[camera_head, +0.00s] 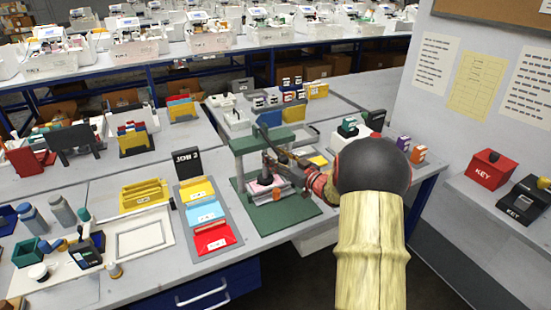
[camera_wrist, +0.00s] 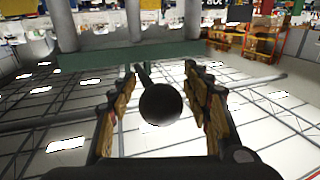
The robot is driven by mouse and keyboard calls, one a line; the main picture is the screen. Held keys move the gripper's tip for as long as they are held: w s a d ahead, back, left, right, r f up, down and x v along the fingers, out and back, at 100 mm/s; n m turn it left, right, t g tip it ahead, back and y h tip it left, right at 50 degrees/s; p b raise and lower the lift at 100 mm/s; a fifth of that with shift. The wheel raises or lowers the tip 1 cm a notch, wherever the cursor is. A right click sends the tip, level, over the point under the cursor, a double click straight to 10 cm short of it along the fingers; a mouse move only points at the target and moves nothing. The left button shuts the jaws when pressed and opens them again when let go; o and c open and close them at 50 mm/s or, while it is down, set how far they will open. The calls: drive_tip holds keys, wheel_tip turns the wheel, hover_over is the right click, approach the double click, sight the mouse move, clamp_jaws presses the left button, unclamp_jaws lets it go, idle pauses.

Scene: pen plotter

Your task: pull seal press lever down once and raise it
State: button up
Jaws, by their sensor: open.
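The seal press has a green frame (camera_head: 243,148) on a green base plate (camera_head: 298,213) on the bench. Its green crossbar (camera_wrist: 150,55) also shows in the wrist view. The lever's round black knob (camera_wrist: 160,104) sits between the two fingers of my gripper (camera_wrist: 161,75), with visible gaps on both sides. My gripper (camera_head: 271,160) is open in front of the press, and reaches in from the right. The lever's thin dark rod runs from the knob towards the press. In the head view the knob is hard to tell from my fingers.
Yellow, blue and red trays (camera_head: 205,212) stand left of the press. A white frame tray (camera_head: 140,237) lies farther left. Stamps (camera_head: 348,127) stand behind on the right, by a grey partition (camera_head: 405,110). Red and black key boxes (camera_head: 490,170) sit on a right-hand shelf.

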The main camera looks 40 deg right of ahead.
drive_tip(key=shift+w, duration=0.15)
drive_tip(key=shift+c, duration=1)
drive_tip(key=shift+a, duration=0.1)
clamp_jaws()
drive_tip(key=shift+f, duration=0.1)
